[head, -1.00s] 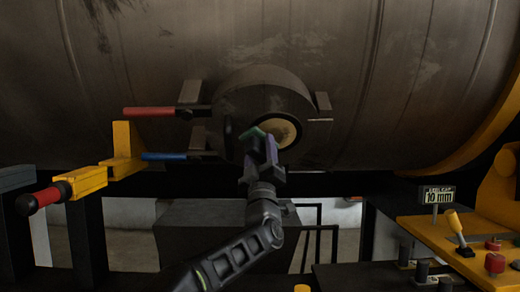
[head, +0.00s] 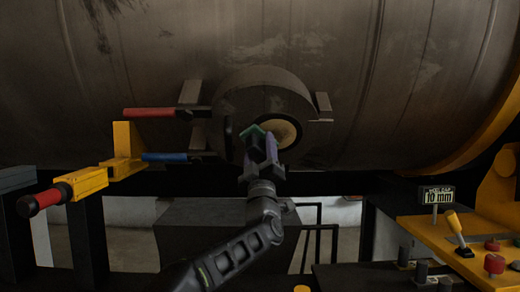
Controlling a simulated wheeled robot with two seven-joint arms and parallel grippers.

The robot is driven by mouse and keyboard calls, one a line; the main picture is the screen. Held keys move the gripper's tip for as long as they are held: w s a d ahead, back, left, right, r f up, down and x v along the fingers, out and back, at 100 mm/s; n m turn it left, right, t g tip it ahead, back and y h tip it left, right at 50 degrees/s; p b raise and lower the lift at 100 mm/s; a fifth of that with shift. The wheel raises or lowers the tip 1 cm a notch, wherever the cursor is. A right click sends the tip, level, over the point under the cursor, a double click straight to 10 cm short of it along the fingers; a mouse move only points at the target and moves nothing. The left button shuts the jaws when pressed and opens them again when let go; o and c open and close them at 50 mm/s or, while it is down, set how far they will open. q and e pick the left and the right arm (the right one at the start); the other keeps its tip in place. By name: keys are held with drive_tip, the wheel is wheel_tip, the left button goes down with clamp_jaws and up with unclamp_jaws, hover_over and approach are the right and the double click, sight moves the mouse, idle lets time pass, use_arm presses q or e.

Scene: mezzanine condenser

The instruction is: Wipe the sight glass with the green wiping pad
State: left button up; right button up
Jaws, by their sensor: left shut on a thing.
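The sight glass (head: 286,131) is a round tan disc in a dark ring, inside the round grey housing on the big tank. My left gripper (head: 262,147) is shut on the green wiping pad (head: 249,131), just in front of the lower left of the sight glass. Only a green edge of the pad shows past the dark fingers. The gripper hides the left part of the glass, and I cannot tell whether the pad touches it. My right gripper is out of view.
A red-handled lever (head: 150,112) and a blue-handled lever (head: 165,157) stick out left of the housing. A yellow bracket (head: 90,182) with a red grip stands farther left. A yellow control panel (head: 440,235) with a "10 mm" sign (head: 436,195) is at right.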

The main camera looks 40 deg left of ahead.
sight(290, 135)
use_arm(q)
drive_tip(key=shift+w+a+r+p, duration=0.2)
drive_tip(key=shift+w+r+p, duration=0.1)
drive_tip(key=shift+r+p, duration=0.05)
drive_tip(key=shift+w+d+f, duration=0.1)
drive_tip(key=shift+w+d, duration=0.5)
drive_tip(key=shift+d, duration=0.25)
drive_tip(key=shift+w+d, duration=0.6)
drive_tip(key=shift+d, duration=0.2)
drive_tip(key=shift+w+d+r+p, duration=0.2)
drive_tip(key=shift+w+d+p, duration=0.65)
drive_tip(key=shift+w+d, duration=0.6)
drive_tip(key=shift+s+d, duration=0.1)
drive_tip(key=shift+s, duration=0.05)
drive_tip(key=shift+d+f+b, duration=0.1)
drive_tip(key=shift+f+b, duration=0.05)
drive_tip(key=shift+b, duration=0.3)
